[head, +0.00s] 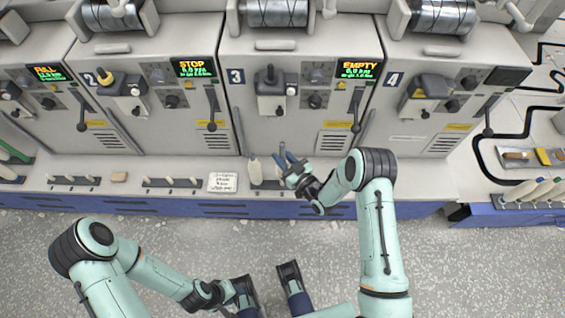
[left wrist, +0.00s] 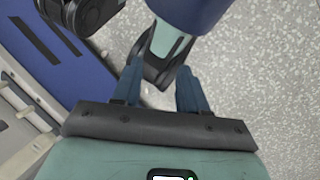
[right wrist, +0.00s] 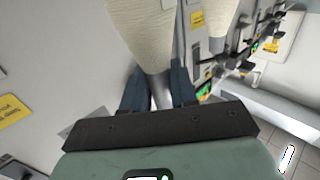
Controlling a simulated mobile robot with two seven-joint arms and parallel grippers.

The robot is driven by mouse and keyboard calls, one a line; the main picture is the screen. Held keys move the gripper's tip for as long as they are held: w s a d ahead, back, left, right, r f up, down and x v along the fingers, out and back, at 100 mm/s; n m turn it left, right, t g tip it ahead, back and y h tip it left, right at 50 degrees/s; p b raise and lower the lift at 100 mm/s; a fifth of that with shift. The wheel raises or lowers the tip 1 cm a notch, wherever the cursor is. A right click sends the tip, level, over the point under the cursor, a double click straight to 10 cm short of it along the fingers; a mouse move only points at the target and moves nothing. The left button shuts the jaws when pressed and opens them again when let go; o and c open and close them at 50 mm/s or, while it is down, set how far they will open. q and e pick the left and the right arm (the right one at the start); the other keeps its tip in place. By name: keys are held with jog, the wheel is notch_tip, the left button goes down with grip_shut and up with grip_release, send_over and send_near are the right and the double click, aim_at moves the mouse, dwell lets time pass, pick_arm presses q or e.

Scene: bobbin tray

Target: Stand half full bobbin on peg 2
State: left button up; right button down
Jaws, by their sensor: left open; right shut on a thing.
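My right gripper (head: 287,156) is at the ledge below machine 3. In the right wrist view, its fingers (right wrist: 158,88) are shut on a cream, tapering bobbin (right wrist: 146,35). How full this bobbin is, I cannot tell. Another cream bobbin (head: 255,172) stands on the ledge just left of the gripper. Short pegs (head: 170,181) stand in a row farther left; I read no peg number. My left gripper (head: 226,292) is low at the front, away from the ledge. Its fingers (left wrist: 160,82) are apart and empty in the left wrist view.
A white label card (head: 222,182) lies left of the bobbins. More pegs (head: 70,179) stand at the left of the ledge (head: 400,180). The machine fronts (head: 290,130) rise close behind. Bobbins (head: 530,190) stand on a separate bench at right.

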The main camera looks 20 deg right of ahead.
jog(key=shift+w+a+f, duration=0.1)
jog(key=shift+w+f, duration=0.05)
jog(key=shift+f, duration=0.3)
notch_tip(320, 180, down, 5)
jog(key=b, duration=0.3)
jog(key=shift+r, duration=0.2)
pick_arm(q)
jog(key=w+a+f+t, duration=0.2)
jog(key=w+f, duration=0.2)
jog(key=w, duration=0.1)
jog(key=shift+w+a+f+y, duration=0.25)
jog(key=shift+f+y, duration=0.05)
jog(key=shift+y, duration=0.1)
pick_arm(e)
jog(key=shift+f, duration=0.35)
pick_arm(q)
jog(key=shift+f+b, duration=0.25)
jog(key=shift+b, duration=0.15)
jog(key=shift+f+b, duration=0.5)
jog(key=shift+f, duration=0.1)
pick_arm(e)
jog(key=shift+f, duration=0.7)
pick_arm(q)
jog(key=shift+s, duration=0.1)
pick_arm(e)
jog(key=c, duration=1.2)
grip_release()
jog(key=shift+o, duration=0.2)
